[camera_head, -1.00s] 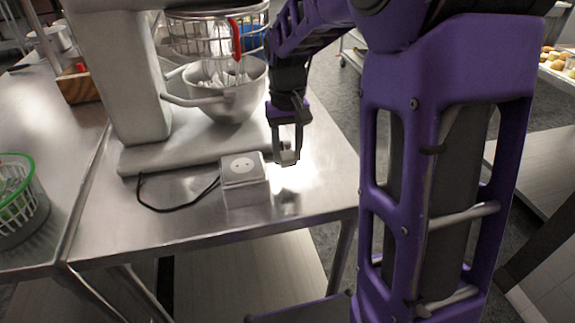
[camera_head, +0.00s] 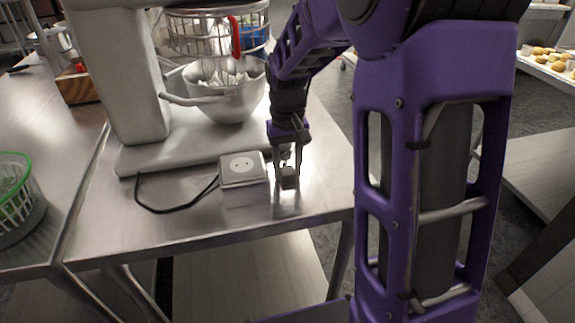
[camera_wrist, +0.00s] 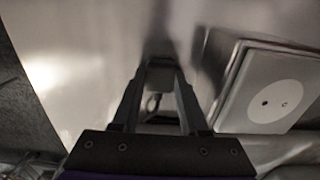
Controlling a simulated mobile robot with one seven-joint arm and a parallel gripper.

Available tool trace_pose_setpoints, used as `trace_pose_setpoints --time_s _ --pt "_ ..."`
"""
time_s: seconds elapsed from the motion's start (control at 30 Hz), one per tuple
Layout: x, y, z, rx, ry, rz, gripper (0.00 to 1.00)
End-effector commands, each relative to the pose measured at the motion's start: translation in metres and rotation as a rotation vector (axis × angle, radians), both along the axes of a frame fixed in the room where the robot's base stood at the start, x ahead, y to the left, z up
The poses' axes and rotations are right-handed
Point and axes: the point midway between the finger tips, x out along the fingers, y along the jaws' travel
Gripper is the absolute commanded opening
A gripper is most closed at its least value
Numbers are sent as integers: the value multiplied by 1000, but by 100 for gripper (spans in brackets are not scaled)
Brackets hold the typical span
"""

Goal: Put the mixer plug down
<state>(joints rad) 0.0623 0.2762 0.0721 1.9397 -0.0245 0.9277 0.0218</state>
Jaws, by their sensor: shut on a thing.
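My gripper (camera_head: 288,172) points down over the steel table (camera_head: 180,225), just right of the white-topped socket box (camera_head: 243,168). It is shut on the small grey mixer plug (camera_head: 288,181), close above or on the table top; I cannot tell if it touches. In the wrist view the plug (camera_wrist: 159,77) sits between the fingertips, with a bit of cord behind it. The socket box (camera_wrist: 270,88) is to the right there, its round outlet empty. The mixer (camera_head: 125,90) stands behind, and its black cord (camera_head: 165,211) loops to the box's left side, then out of sight.
A steel bowl (camera_head: 222,95) hangs on the mixer. A green-rimmed basket (camera_head: 15,205) stands at the left. The table's front and right edges are near my gripper. The table top right of the box is otherwise clear.

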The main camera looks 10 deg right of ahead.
Motion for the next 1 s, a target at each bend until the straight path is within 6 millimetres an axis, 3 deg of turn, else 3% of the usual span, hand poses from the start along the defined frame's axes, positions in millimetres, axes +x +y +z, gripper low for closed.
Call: trace_pose_setpoints --time_s 0.03,0.2,0.57,0.67,1.0 --pt "0 0 0 0 -1 0 47" --pt "0 0 1 0 -1 0 74" --pt "1 0 9 0 -3 0 74" --pt "1 0 22 0 -5 0 74" --pt "1 0 97 0 -5 0 74"
